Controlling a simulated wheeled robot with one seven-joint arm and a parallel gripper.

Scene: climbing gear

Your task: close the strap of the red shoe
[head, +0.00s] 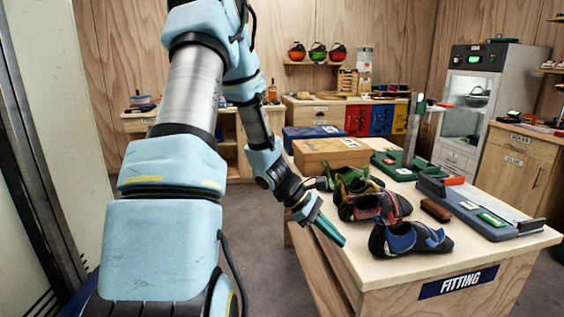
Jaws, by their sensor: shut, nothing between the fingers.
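The red shoe (382,208) is a dark climbing shoe with red parts. It lies on the fitting table (375,272), between a blue shoe in front of it and a green and yellow shoe behind. Its strap is too small to make out, so I cannot tell how it lies. My gripper (331,234) points down to the right at the table's left edge, left of the red shoe and apart from it. Its teal fingers are shut and empty.
The blue shoe (410,240) and the green shoe (352,185) stand close to the red one. A brown block (436,210) and a grey-blue measuring board (480,212) lie to the right. A cardboard box (330,156) stands behind. The table's front left corner is clear.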

